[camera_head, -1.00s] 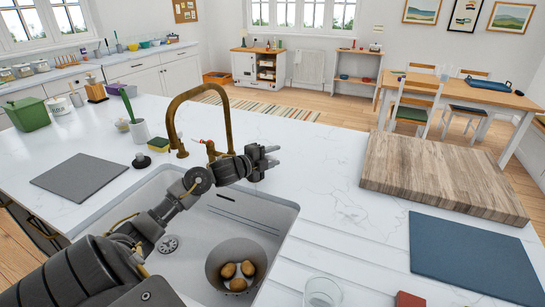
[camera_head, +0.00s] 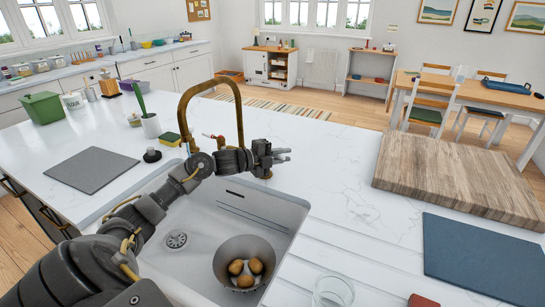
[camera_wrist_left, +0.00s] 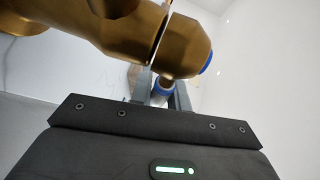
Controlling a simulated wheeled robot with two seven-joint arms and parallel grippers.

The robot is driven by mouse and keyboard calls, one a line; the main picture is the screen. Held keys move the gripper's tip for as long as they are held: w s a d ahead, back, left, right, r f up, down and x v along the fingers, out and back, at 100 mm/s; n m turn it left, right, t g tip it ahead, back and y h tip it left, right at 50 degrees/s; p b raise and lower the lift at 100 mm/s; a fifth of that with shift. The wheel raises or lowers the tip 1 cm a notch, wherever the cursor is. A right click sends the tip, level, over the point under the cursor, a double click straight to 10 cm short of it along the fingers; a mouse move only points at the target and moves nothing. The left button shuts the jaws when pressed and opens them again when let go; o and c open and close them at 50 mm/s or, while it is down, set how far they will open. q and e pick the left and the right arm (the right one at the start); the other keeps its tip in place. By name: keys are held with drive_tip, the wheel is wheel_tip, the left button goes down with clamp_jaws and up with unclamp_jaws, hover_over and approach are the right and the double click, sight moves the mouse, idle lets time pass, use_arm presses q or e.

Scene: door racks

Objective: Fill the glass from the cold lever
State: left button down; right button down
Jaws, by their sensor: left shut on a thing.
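The brass tap (camera_head: 240,112) arches over the sink, with a red-tipped lever (camera_head: 208,136) on its left side. My left gripper (camera_head: 277,156) is at the right side of the tap's base. In the left wrist view its fingers are shut on the cold lever (camera_wrist_left: 161,92), a blue-ended piece by the brass tap body (camera_wrist_left: 185,45). In the head view the gripper hides this lever. The clear glass (camera_head: 332,291) stands upright at the bottom edge, on the ribbed counter right of the sink, away from the gripper. I see no water stream. My right gripper is out of view.
The sink (camera_head: 205,255) holds a grey bowl (camera_head: 226,270) with several potatoes. A wooden board (camera_head: 455,180) and a blue mat (camera_head: 480,258) lie to the right. A sponge (camera_head: 171,139) and a brush holder (camera_head: 151,126) stand left of the tap. The counter behind the tap is clear.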

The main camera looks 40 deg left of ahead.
use_arm(q)
drive_tip(key=shift+s+f+m+g+h+b, duration=0.1)
drive_tip(key=shift+s+m+g+h+b, duration=0.25)
drive_tip(key=shift+m+h, duration=0.25)
drive_tip(key=shift+d+h, duration=0.15)
drive_tip(key=shift+h, duration=0.15)
drive_tip(key=c, duration=1.3)
unclamp_jaws()
drive_tip(key=shift+c, duration=0.2)
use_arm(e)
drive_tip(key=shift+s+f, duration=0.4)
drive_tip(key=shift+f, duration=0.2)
